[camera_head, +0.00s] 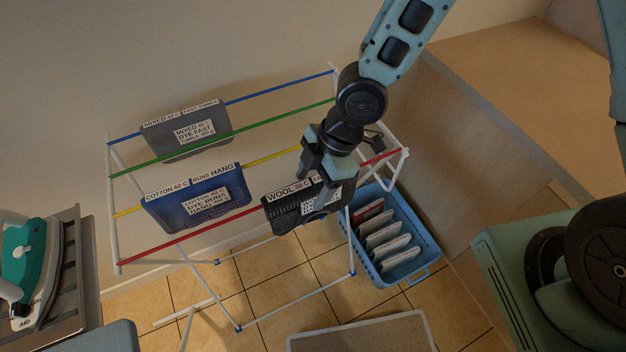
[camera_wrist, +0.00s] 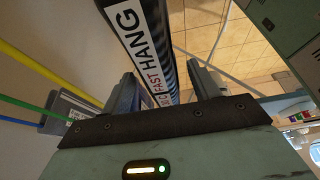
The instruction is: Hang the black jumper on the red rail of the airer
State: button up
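The black jumper (camera_head: 285,217) is a dark folded piece with a "WOOL 30 C" label along its top. It sits across the line of the red rail (camera_head: 190,237), the front rail of the white airer, and appears to hang on it. My gripper (camera_head: 316,174) is at the jumper's right part and hides some of its top. In the wrist view the jumper's top edge (camera_wrist: 150,60) runs between my two fingers (camera_wrist: 165,88). The fingers are apart, with a gap visible between the jumper and the right finger. The contact with the rail is hidden in the wrist view.
A blue garment (camera_head: 195,205) hangs on the yellow rail (camera_head: 270,157) and a grey one (camera_head: 185,130) at the back near the blue and green rails. A blue basket (camera_head: 420,272) with several folded pieces stands on the floor at right. An iron (camera_head: 22,260) stands at left.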

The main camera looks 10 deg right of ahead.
jog(key=shift+r, duration=0.1)
jog(key=p+v, duration=0.4)
jog(key=v, duration=1.3)
jog(key=s+d+r+m+h+b, duration=0.1)
jog(key=s+m+b, duration=0.1)
jog(key=s+m, duration=0.4)
jog(key=s+r+m+t+h+b, duration=0.1)
jog(key=s+m+h+b, duration=0.1)
jog(key=s+m, duration=0.5)
jog(key=shift+d+r+m+h+b, duration=0.3)
jog(key=shift+d+r, duration=0.1)
